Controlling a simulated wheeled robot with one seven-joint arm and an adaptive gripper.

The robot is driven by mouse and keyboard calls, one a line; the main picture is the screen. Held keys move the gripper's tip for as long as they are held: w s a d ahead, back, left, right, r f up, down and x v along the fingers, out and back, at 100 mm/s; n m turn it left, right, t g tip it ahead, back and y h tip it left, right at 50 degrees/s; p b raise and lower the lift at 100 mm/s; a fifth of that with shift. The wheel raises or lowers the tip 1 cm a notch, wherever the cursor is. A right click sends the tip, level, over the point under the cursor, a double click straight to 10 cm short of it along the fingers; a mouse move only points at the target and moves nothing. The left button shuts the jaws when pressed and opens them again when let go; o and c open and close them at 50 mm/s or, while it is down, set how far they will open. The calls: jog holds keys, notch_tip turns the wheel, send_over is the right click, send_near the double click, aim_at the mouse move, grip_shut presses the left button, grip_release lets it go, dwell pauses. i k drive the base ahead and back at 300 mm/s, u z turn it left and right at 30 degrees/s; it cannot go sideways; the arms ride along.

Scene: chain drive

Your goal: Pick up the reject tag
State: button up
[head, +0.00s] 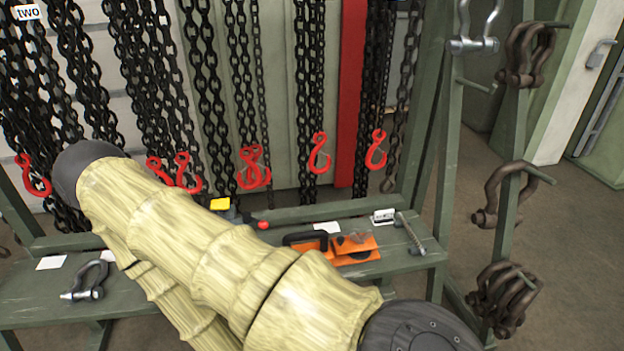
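No item on the green bench (120,297) can be read for certain as the reject tag. Flat orange pieces (362,257) with dark marks lie on the bench right of centre, beside a black handle-like item (305,238). A small yellow item (220,204) lies near the back of the bench, next to a dark tool with a red tip (263,225). Small white cards lie at the left (51,262) and behind the orange pieces (328,227). My arm crosses the picture and hides part of the bench. My gripper is not in view.
Chains with red hooks (320,153) hang behind the bench. A grey shackle (88,281) lies at the bench's left, a threaded bolt (410,234) and a small white box (384,216) at its right. Brown shackles (505,195) hang on a green post at the right.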

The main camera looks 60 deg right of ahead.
aim_at(381, 216)
jog(key=z, duration=2.45)
jog(key=k, duration=0.65)
jog(key=u, duration=0.7)
jog(key=i, duration=1.1)
jog(key=z, duration=0.15)
